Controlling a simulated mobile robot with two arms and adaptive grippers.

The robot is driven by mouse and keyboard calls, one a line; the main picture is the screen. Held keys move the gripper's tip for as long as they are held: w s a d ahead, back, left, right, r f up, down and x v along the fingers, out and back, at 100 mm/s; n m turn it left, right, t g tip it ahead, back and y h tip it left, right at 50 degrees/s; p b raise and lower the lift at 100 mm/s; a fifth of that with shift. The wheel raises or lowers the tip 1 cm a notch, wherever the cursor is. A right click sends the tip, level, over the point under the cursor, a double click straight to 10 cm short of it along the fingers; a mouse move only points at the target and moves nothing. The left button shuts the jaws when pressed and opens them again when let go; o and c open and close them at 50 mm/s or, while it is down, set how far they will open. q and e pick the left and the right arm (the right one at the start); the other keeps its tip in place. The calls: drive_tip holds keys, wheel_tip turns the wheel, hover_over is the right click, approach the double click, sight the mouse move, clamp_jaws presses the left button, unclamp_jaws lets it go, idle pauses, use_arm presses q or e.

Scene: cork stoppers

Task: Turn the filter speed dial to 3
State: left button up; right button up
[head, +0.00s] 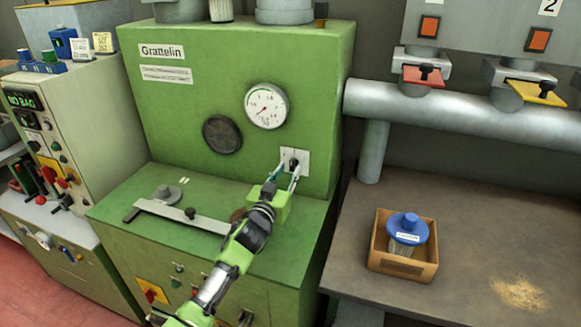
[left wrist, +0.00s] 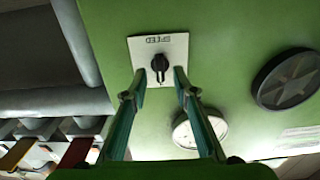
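The speed dial (head: 293,163) is a small black knob on a white plate on the front of the green machine, below the round gauge. In the left wrist view the dial (left wrist: 160,64) has a pointed shape, and its plate (left wrist: 175,43) reads SPEED upside down; I cannot make out any numbers. My left gripper (head: 287,173) is in front of the plate. In the left wrist view my left gripper (left wrist: 160,73) is open, with one finger on each side of the knob and visible gaps between. My right gripper is not in view.
A white gauge (head: 266,106) and a dark round cover (head: 222,134) are above and left of the dial. A grey bar (head: 180,216) lies on the green ledge. A wooden box (head: 402,262) with a blue-topped brush stands on the bench at right. Valves with red and yellow handles sit on the pipe.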

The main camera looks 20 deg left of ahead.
sight(293, 164)
use_arm(q)
drive_tip(key=shift+w, duration=1.4)
clamp_jaws()
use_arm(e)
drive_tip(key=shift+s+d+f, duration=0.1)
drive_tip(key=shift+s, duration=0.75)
